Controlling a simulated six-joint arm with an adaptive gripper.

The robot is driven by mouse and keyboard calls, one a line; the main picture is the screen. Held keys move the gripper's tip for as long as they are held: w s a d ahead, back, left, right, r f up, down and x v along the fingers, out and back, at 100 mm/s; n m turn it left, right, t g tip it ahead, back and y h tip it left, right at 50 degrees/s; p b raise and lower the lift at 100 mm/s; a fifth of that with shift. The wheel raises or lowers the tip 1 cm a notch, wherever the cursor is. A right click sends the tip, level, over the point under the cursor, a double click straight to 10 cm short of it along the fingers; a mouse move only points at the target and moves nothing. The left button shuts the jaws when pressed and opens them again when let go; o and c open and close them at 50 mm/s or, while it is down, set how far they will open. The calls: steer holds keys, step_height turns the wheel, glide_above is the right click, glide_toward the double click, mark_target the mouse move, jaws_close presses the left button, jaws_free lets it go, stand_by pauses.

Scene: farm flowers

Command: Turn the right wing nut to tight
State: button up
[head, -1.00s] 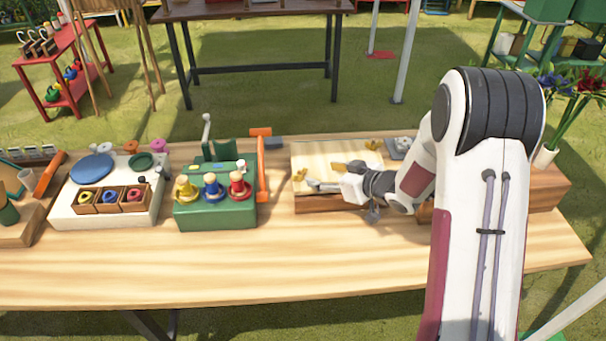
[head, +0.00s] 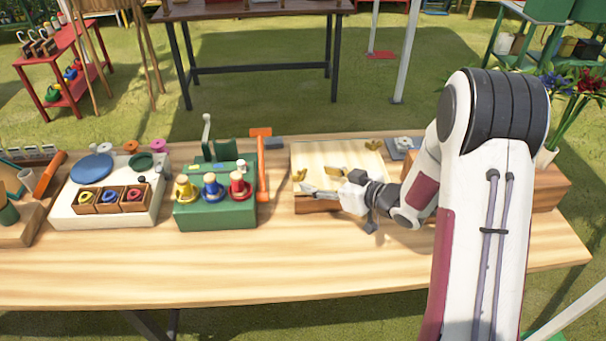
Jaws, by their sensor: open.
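A low wooden press with a pale top board (head: 335,152) sits on the table right of centre. A brass left wing nut (head: 300,175) stands at its front left corner. A brass right wing nut (head: 372,145) stands at its back right; its exact angle is too small to tell. My gripper (head: 318,180) reaches in from the right over the front of the press, fingers pointing left. Its fingers are apart with nothing visible between them. The fingertips are close to the left wing nut and clear of the right one. My gripper hides part of the press's front edge.
A green block with yellow, blue and red knobs (head: 210,185) and an orange upright lever (head: 262,165) stand left of the press. A white board (head: 75,212) is farther left. A grey piece (head: 403,143) sits behind my wrist. The table's front (head: 200,270) is clear.

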mark_target(300, 174)
steer(key=shift+x, duration=3.45)
steer(key=c, duration=1.1)
